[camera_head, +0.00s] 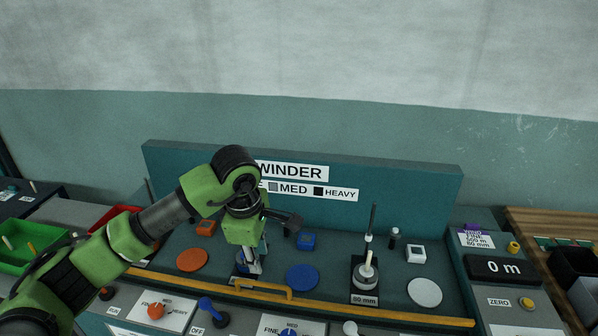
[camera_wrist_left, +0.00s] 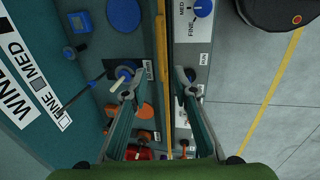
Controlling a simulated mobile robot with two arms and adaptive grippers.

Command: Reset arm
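My left gripper (camera_head: 250,266) hangs pointing down over the front part of the teal winder bench (camera_head: 340,245), near the yellow front rail (camera_head: 262,291). In the left wrist view its two fingers (camera_wrist_left: 156,82) stand wide apart with nothing between them; the yellow rail (camera_wrist_left: 149,70) runs below the gap. A blue-topped post (camera_wrist_left: 124,73) shows beside one fingertip; I cannot tell whether they touch. My right gripper is in neither view.
A blue disc (camera_head: 302,278), an orange disc (camera_head: 192,260) and a white disc (camera_head: 425,292) lie on the bench. A spindle on the 80 mm block (camera_head: 365,278) stands upright to the right. Knobs (camera_head: 156,311) line the front panel. A green tray (camera_head: 30,245) is at left.

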